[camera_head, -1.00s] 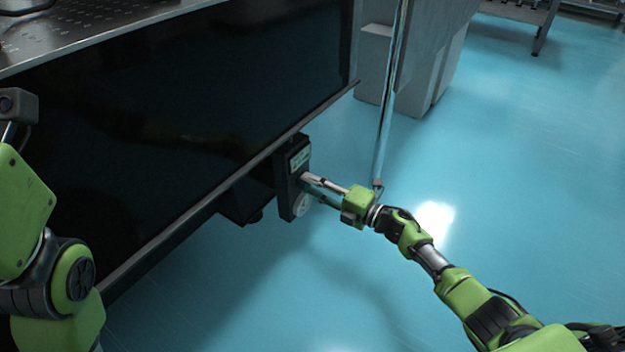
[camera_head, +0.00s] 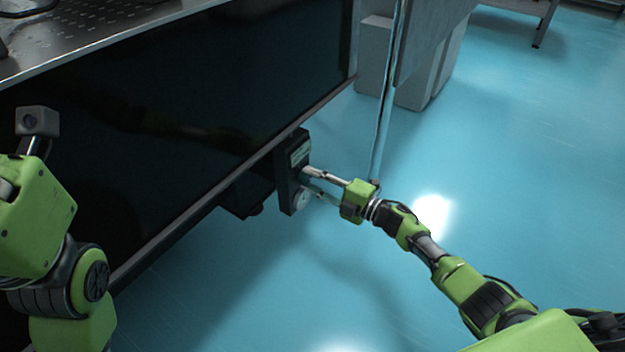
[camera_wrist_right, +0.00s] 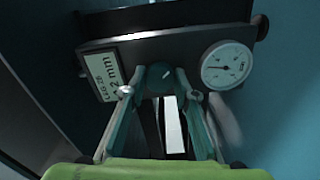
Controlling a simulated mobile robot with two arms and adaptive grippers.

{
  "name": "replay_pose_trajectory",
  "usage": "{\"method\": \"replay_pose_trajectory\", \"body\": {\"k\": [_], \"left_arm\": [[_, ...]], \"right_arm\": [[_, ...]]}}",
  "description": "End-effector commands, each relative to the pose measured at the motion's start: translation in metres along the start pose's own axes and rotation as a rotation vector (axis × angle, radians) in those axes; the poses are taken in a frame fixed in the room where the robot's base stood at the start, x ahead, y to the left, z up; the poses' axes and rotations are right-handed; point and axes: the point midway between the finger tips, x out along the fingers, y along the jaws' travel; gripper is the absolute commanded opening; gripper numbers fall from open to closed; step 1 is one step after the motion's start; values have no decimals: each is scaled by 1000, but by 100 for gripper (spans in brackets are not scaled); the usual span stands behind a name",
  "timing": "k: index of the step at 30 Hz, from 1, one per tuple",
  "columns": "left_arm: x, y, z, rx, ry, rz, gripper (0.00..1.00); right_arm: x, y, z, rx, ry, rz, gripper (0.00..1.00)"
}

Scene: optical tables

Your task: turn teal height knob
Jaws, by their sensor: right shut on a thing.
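The teal knob (camera_wrist_right: 160,76) sits on the face of a dark panel (camera_head: 289,183) under the table's edge. In the right wrist view it lies between the two fingertips of my right gripper (camera_wrist_right: 161,92), which is shut on it. In the head view my right gripper (camera_head: 306,177) reaches the panel from the right, and the knob is hidden or too small to make out. The panel carries a display label (camera_wrist_right: 107,76) with "mm" on it and a round white dial (camera_wrist_right: 228,65). My left arm shows at the left edge of the head view, but its fingers do not show.
A dark-sided optical table (camera_head: 190,110) with a perforated metal top fills the upper left. A shiny vertical post (camera_head: 385,110) stands close behind my right wrist. Grey blocks (camera_head: 378,60) stand at the back. Blue floor (camera_head: 530,170) is open to the right.

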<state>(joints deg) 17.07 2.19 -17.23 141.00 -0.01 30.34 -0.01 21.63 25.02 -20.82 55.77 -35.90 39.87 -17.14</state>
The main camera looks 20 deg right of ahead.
Motion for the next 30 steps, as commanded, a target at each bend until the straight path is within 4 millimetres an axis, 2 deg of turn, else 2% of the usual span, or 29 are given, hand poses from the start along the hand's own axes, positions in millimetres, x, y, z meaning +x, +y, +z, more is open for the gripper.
{"method": "replay_pose_trajectory", "body": {"k": [1,2,3,4,13,17,20,30], "left_arm": [[0,0,0,0,0,0,40],[0,0,0,0,0,0,40],[0,0,0,0,0,0,40],[0,0,0,0,0,0,40],[0,-1,-1,1,1,-1,40],[0,-1,-1,1,1,-1,40],[0,0,-1,1,1,0,40],[0,0,0,1,1,0,40]], "right_arm": [[-1,0,2,-1,-6,-1,6],[-1,0,3,-1,-6,-1,32],[-1,0,3,-1,-6,-1,43],[-1,0,2,-1,-6,-1,44],[-1,0,1,-1,-2,-1,44],[-9,-1,1,-1,-3,-2,44],[-24,-1,1,-2,-3,-3,44],[-95,-2,1,0,-4,-4,44]]}}
